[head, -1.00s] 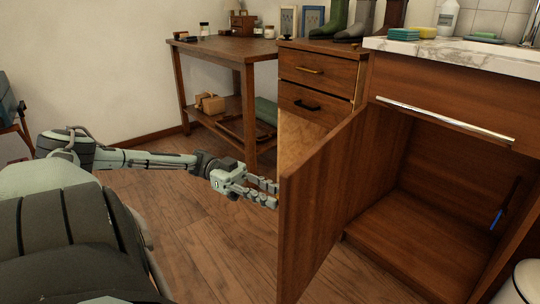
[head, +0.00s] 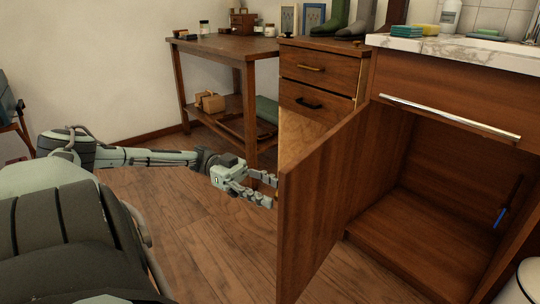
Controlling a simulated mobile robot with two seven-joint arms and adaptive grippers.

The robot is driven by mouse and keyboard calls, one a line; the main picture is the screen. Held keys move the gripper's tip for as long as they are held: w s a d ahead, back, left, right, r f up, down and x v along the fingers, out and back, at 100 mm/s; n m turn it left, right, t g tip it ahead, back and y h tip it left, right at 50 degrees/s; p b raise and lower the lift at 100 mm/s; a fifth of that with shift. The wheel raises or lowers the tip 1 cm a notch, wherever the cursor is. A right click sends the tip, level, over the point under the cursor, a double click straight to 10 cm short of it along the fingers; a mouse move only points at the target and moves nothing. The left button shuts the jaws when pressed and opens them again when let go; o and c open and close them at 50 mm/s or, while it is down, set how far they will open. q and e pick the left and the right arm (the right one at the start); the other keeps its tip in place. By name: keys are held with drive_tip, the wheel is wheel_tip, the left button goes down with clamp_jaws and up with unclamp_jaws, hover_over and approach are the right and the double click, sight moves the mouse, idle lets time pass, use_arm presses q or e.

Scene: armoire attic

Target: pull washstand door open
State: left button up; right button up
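The washstand (head: 445,90) stands at the right, a brown wooden cabinet with a pale marble top. Its door (head: 318,205) stands swung wide open toward me, its free edge at the left. The inside of the cabinet shows bare wood and a small blue object (head: 499,217) at the right wall. My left gripper (head: 270,190) is at the left of the door's free edge, with its fingers spread apart. Its fingertips reach close to the edge; I cannot tell if they touch it. The door's handle is not visible. My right gripper is not in view.
A wooden table (head: 225,48) with a lower shelf stands at the back. A drawer cabinet (head: 318,72) with boots on top stands between it and the washstand. A white rounded bin (head: 522,283) is at the lower right. The floor (head: 190,215) left of the door is clear.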

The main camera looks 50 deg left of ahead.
use_arm(q)
drive_tip(key=shift+a, duration=0.1)
drive_tip(key=v, duration=0.7)
drive_tip(key=shift+a, duration=0.15)
idle(0.4)
